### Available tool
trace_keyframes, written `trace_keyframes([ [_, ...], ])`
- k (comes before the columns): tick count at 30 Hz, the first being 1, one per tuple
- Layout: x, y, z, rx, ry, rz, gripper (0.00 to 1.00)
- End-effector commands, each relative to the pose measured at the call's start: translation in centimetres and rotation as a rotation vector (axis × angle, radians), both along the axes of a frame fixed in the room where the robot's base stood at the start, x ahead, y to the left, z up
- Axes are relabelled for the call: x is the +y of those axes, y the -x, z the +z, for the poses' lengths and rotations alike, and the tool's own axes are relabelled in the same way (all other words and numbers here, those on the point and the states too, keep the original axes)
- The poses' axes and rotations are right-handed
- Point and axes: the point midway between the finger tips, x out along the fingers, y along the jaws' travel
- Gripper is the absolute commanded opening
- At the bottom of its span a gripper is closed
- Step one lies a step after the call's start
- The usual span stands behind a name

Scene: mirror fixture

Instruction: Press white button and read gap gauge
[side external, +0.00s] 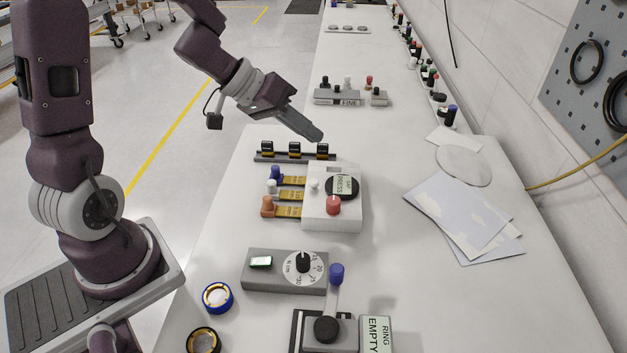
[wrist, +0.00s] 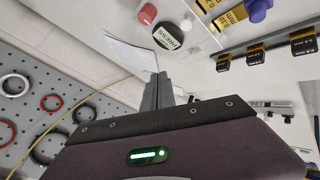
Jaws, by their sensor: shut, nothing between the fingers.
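A white box (side external: 332,215) stands on the bench with a small white button (side external: 314,186) on top. Beside the button is a round black gauge (side external: 342,187) with a pale display that appears to read PRESS, and a red knob (side external: 333,204). In the wrist view the white button (wrist: 186,25), gauge (wrist: 168,36) and red knob (wrist: 148,13) are near the top edge. My gripper (side external: 314,135) is shut and empty, in the air above and behind the box, apart from the button. Its fingers show in the wrist view (wrist: 158,88).
Yellow tabs (side external: 290,196) with blue, white and orange knobs stick out from the box's left. A rack of black-and-yellow blocks (side external: 294,152) stands behind it. A grey dial box (side external: 285,270) and a lever fixture (side external: 328,330) stand in front. Papers (side external: 465,215) lie right; bench between is clear.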

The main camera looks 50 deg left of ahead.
Motion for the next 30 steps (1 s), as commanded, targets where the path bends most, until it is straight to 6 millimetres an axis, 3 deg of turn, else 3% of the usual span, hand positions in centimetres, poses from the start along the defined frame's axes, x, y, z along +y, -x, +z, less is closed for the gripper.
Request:
trace_keyframes([
  [16, -0.1, 0.1, -7.3, 0.004, 0.005, 0.002, 0.0],
  [30, 0.0, 0.0, -8.3, 0.0, -0.002, 0.002, 0.0],
])
